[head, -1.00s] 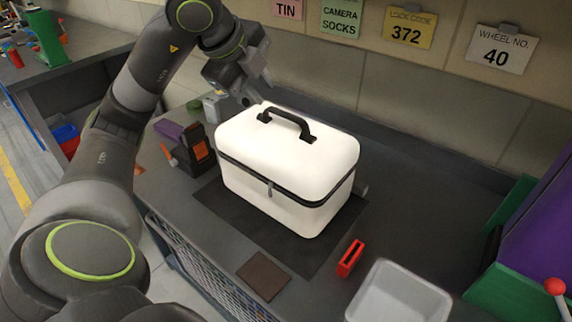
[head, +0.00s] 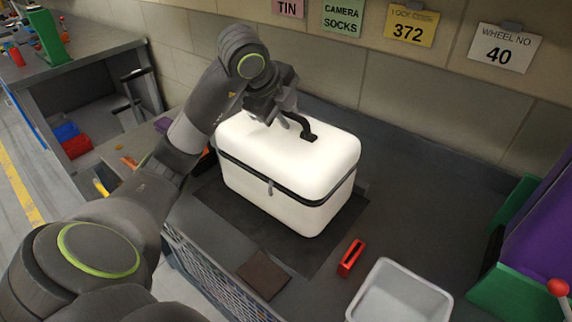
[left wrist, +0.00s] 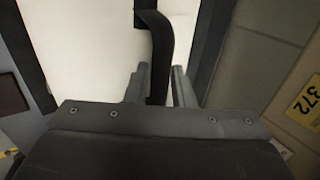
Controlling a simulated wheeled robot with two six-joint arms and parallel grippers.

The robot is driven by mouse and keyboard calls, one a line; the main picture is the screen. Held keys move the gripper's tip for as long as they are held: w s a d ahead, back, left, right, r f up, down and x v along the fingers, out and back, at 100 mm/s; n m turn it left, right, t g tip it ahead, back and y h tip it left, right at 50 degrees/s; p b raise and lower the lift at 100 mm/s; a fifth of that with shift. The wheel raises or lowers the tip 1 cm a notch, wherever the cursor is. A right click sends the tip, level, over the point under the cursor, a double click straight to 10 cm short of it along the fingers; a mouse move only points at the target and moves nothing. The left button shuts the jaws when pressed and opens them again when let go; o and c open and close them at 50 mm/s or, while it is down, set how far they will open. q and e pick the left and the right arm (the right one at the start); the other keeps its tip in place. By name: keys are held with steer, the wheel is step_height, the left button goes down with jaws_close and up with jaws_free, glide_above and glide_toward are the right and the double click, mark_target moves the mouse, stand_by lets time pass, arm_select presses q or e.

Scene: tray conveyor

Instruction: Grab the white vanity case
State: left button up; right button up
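The white vanity case (head: 285,165) stands upright and shut on a dark mat, with a dark band around it and a small front latch. Its black handle (head: 303,124) arches over the lid. My left gripper (head: 279,112) is over the lid at the left end of the handle. In the left wrist view, the handle (left wrist: 157,50) runs between the two fingers of the left gripper (left wrist: 160,85), which are apart with the handle between them. The gripper hides the handle's left end in the head view. My right gripper is not in view.
The dark mat (head: 322,250) lies on the grey worktop. A red block (head: 351,258), a brown square (head: 263,275) and a light grey bin (head: 400,293) are in front of the case. The wall with paper signs (head: 503,48) is behind. Worktop right of the case is clear.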

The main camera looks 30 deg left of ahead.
arm_select(q)
steer(key=shift+c, duration=0.4)
jaws_close()
stand_by(0.9)
steer(key=shift+r, duration=0.1)
